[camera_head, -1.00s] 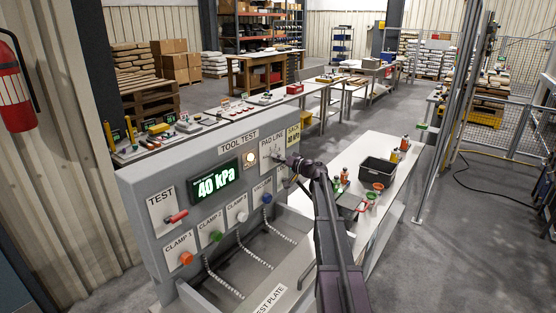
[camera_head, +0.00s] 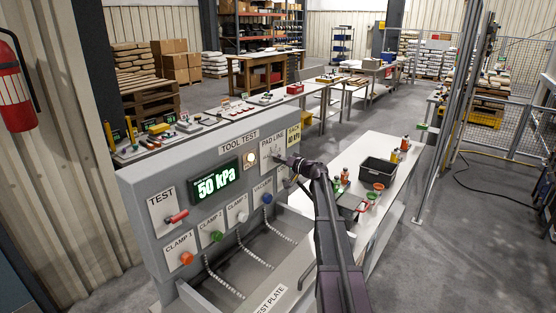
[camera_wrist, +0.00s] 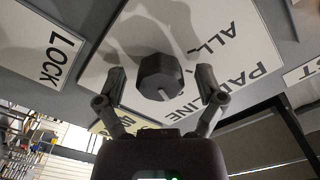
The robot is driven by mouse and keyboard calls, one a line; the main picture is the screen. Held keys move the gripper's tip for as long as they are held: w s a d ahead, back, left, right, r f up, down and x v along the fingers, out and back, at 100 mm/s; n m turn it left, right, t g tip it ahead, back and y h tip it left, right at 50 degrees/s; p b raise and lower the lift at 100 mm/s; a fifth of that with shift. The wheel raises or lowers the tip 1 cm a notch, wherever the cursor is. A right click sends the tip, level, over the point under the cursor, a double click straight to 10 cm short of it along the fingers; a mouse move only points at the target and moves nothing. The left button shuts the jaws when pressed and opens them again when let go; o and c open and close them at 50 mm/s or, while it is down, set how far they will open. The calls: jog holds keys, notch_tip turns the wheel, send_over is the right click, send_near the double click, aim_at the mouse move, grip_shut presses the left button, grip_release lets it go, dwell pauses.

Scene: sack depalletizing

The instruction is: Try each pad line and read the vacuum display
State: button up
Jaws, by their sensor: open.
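The grey tool test panel (camera_head: 150,200) stands at the left in the head view. Its green vacuum display (camera_head: 214,184) reads 50 kPa. My gripper (camera_head: 285,160) is at the PAD LINE plate (camera_head: 266,150). In the wrist view the dark PAD LINE knob (camera_wrist: 157,78) sits between the open fingers of my gripper (camera_wrist: 161,74), with gaps visible on both sides. The word ALL shows on the plate (camera_wrist: 232,35). A red TEST lever (camera_head: 176,217) sits below the display's left. A round lamp (camera_head: 250,158) glows beside the display.
Orange (camera_head: 186,258), green (camera_head: 217,236), white (camera_head: 242,216) and blue (camera_head: 267,198) knobs line the panel above the test plate. A white table (camera_head: 385,205) behind my arm carries a black bin (camera_head: 377,172) and bottles. A yellow label (camera_head: 293,138) is at the panel's right end.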

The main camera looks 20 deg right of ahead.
jog(key=v, duration=1.2)
dwell(0.5)
jog(key=s+a+f+n+g, duration=0.1)
jog(key=s+a+f+g, duration=0.25)
jog(key=a, duration=0.45)
jog(key=s+a+f+n+g+h+b, duration=0.1)
jog(key=s+a+f+g, duration=0.3)
jog(key=a, duration=0.5)
jog(key=s+a+f+n+g, duration=0.1)
jog(key=s+a+f+g, duration=0.1)
jog(key=s+a+f, duration=0.35)
jog(key=s+a+f+g+h, duration=0.2)
jog(key=s+a, duration=0.1)
jog(key=s, duration=0.3)
jog(key=s+a+f+g+h+b, duration=0.1)
jog(key=s+a+f+g+h, duration=0.1)
jog(key=s, duration=0.3)
jog(key=s+a+f+g+h, duration=0.2)
jog(key=s+a+f+h, duration=0.2)
jog(key=s, duration=0.2)
jog(key=shift+s+a, duration=0.3)
jog(key=shift+a, duration=0.05)
jog(key=shift+w, duration=0.1)
